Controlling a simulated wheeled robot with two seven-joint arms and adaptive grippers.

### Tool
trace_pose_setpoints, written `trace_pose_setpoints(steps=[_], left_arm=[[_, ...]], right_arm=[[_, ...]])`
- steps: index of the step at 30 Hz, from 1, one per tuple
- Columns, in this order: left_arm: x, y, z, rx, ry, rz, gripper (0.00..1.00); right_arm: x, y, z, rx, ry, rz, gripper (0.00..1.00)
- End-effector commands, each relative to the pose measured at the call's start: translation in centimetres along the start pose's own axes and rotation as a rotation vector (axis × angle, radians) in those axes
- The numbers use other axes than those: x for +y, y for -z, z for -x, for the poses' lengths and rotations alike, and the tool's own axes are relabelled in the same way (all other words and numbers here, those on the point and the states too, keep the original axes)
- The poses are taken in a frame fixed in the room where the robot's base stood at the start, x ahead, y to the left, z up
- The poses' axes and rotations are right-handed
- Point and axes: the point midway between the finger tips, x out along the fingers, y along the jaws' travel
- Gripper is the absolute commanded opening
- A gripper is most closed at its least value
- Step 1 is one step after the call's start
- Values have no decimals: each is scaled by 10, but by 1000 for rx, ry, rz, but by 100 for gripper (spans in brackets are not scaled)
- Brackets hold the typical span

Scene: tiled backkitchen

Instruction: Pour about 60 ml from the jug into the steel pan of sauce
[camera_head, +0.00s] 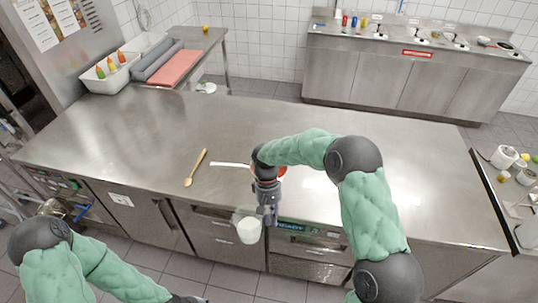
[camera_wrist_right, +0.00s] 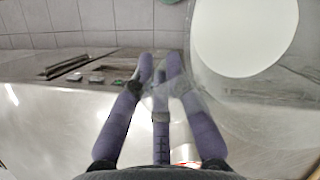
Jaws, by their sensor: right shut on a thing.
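My right gripper (camera_head: 268,212) is shut on the clear jug (camera_head: 248,228), which holds white liquid. In the head view the jug hangs at the counter's front edge. In the right wrist view the white liquid (camera_wrist_right: 240,35) shows as a large disc at the upper right, beside my fingers (camera_wrist_right: 160,85). A patch of red-orange sauce (camera_head: 282,171) shows behind my right wrist. The pan around it is mostly hidden by my arm, and a pale, straight strip (camera_head: 230,165) lies to its left. My left gripper (camera_head: 188,299) barely shows at the bottom edge, and its fingers are cut off.
A wooden spoon (camera_head: 195,168) lies on the steel counter (camera_head: 130,140), left of the pan. A white bin with bottles (camera_head: 108,74) and a red board (camera_head: 175,67) stand at the back left. The counter's middle and left are mostly clear. A sink unit (camera_head: 400,65) stands behind.

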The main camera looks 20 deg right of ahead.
Motion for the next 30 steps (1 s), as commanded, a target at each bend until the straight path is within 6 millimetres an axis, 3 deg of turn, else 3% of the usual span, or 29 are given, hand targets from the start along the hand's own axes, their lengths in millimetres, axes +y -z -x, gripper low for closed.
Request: trace_pose_setpoints(steps=[1, 16, 25, 30], left_arm=[[4, 0, 13, 0, 0, 0, 40], [27, -3, 76, 0, 0, 0, 40], [26, -3, 74, 0, 0, 0, 40], [26, -3, 74, 0, 0, 0, 40]], right_arm=[[-1, -5, 13, 1, 0, 0, 0], [-3, -30, 77, 0, 0, 0, 0], [-4, -29, 74, 1, 7, -15, 0], [-8, -33, 66, 11, 62, -144, 0]])
